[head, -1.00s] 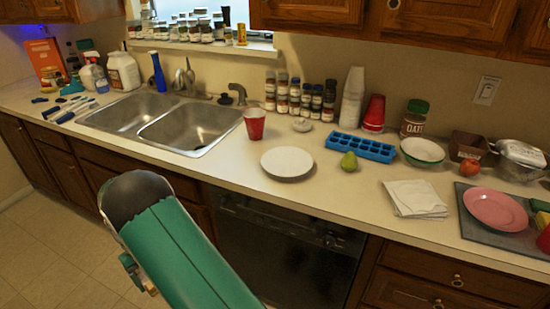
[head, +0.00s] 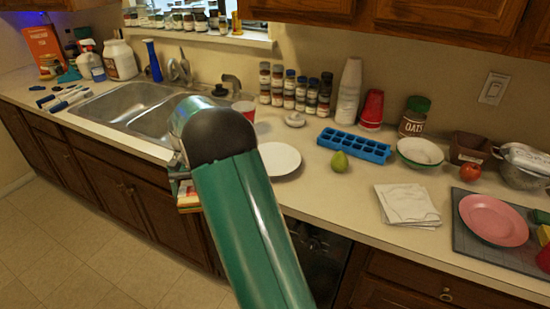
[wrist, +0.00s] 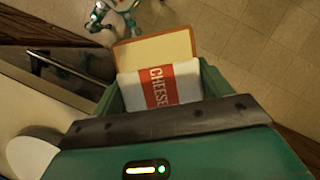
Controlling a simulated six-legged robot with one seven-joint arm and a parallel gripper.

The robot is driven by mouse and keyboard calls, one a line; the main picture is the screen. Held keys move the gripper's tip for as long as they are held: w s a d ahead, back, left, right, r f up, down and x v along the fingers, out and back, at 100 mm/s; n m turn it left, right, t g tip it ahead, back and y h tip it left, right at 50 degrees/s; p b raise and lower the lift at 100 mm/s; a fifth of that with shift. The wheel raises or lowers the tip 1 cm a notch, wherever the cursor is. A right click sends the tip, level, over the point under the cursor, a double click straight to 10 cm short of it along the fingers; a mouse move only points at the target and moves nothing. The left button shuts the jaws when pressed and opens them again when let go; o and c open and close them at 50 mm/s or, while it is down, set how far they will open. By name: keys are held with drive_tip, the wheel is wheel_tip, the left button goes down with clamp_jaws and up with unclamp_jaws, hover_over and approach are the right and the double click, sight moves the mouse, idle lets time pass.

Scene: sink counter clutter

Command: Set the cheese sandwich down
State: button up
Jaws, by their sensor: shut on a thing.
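The cheese sandwich (wrist: 158,50) shows in the wrist view as a slice of bread with a white and red "CHEESE" packet on it. My gripper (wrist: 160,85) is shut on it, with green fingers at both sides. In the head view my green arm covers most of the gripper, and only a small part of the sandwich (head: 187,194) shows at the arm's left, in front of the counter edge. A white plate (head: 283,158) lies on the counter just right of my arm, partly hidden by it. Its edge seems to show in the wrist view (wrist: 28,152).
The sink (head: 152,122) is behind my arm, with a red cup (head: 244,108) beside it. Bare counter shows between the white plate and napkins.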

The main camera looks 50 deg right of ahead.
drive_tip(key=s+d+r+m+t+y, duration=0.1)
drive_tip(key=s+d+r+m, duration=0.3)
drive_tip(key=d+r, duration=0.3)
drive_tip(key=s+d+r+m+t+y, duration=0.1)
drive_tip(key=s+d+r+m, duration=0.3)
drive_tip(key=r, duration=0.6)
hover_over(274, 162)
drive_tip(key=w+a, duration=0.2)
drive_tip(key=a, duration=0.2)
drive_tip(key=shift+n, duration=0.4)
wheel_tip(274, 162, down, 9)
drive_tip(key=shift+d+f, duration=0.45)
drive_tip(key=shift+f, duration=0.05)
drive_tip(key=shift+w+f, duration=0.1)
drive_tip(key=shift+f, duration=1.4)
drive_tip(key=shift+f, duration=0.4)
drive_tip(key=shift+f, duration=0.2)
